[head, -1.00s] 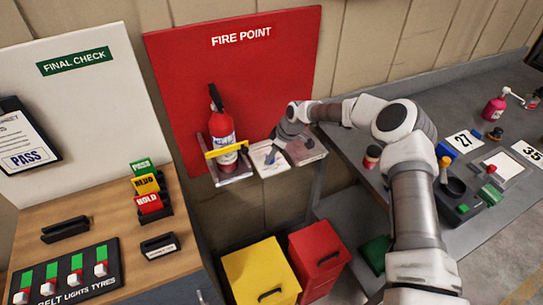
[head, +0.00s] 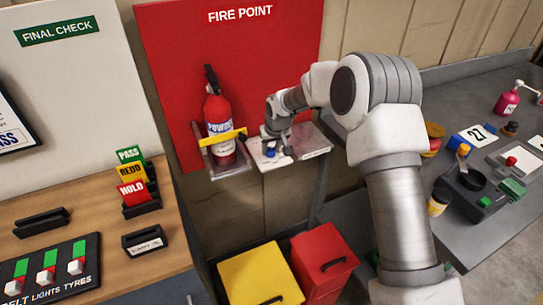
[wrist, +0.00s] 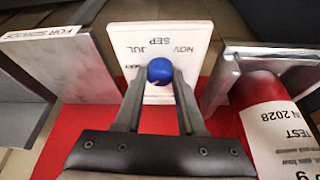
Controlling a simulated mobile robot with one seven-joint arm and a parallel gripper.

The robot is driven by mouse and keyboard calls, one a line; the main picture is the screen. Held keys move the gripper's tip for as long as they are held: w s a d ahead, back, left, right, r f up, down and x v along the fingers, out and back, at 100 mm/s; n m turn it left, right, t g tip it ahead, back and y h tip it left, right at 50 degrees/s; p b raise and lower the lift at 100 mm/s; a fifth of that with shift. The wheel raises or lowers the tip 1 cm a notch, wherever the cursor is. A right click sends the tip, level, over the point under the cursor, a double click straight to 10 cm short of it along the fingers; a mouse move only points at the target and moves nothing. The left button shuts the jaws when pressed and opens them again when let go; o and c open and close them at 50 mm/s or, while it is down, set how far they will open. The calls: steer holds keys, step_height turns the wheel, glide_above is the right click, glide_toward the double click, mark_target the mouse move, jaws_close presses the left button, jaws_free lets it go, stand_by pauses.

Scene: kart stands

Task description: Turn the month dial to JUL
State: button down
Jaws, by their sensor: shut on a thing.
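The month dial is a white plate (head: 272,164) on a ledge at the fire point in the head view. It also shows in the wrist view (wrist: 183,40), with month labels upside down, JUL, SEP and NOV among them. Its blue knob (wrist: 160,71) stands out from the plate; it shows small in the head view (head: 270,152). My gripper (wrist: 160,76) is shut on the blue knob, one finger on each side. My gripper in the head view (head: 273,142) hangs over the plate. I cannot tell which month the knob points to.
A red fire extinguisher (head: 219,120) with a yellow strap stands close left of the dial; in the wrist view it is at right (wrist: 272,125). A grey tray (wrist: 62,70) labelled FOR SERVICE stands beside the dial. Yellow (head: 260,276) and red (head: 322,258) bins stand below.

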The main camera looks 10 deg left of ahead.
steer(key=m+b, duration=0.1)
steer(key=m+h+b, duration=0.1)
steer(key=m, duration=0.1)
steer(key=shift+a+f+m+b, duration=0.15)
steer(key=shift+m+b, duration=0.15)
steer(key=shift+b, duration=0.05)
steer(key=shift+m+t+h+b, duration=0.3)
steer(key=shift+m+h+b, duration=0.45)
steer(key=shift+m, duration=0.85)
steer(key=c, duration=0.5)
jaws_free()
steer(key=shift+s+r, duration=0.1)
steer(key=shift+r, duration=0.15)
steer(key=p+v, duration=0.1)
steer(key=v, duration=1.6)
steer(key=shift+a+r, duration=0.1)
steer(key=shift+r, duration=0.05)
